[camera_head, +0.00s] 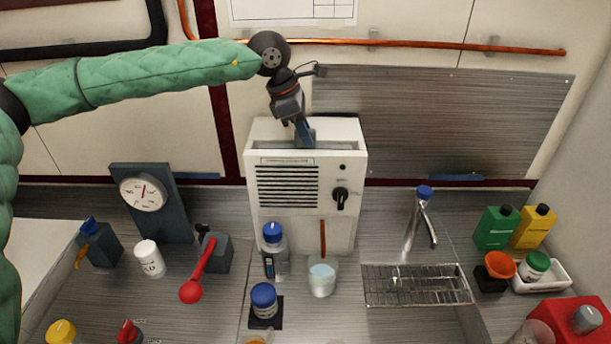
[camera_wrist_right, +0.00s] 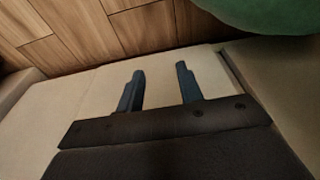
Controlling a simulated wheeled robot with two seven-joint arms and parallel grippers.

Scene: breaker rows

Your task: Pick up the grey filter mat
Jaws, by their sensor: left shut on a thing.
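A white housing (camera_head: 290,215) with a louvred front and a black knob stands at the back of the bench. It has an open slot in its top. The grey filter mat (camera_head: 270,145) seems to sit in this slot, with only a grey strip of it showing. My left gripper (camera_head: 306,138) points down into the slot from above and is shut on the mat. Its fingertips are partly hidden by the slot. My right gripper (camera_wrist_right: 160,85) shows in the right wrist view with its fingers apart and nothing between them.
A gauge (camera_head: 145,192) and a red-handled lever (camera_head: 200,265) stand left of the housing. Blue-capped bottles (camera_head: 274,250) and a beaker (camera_head: 321,278) stand close in front. A tap (camera_head: 415,225) and wire rack (camera_head: 415,285) are at the right. A copper pipe (camera_head: 420,44) runs along the wall behind.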

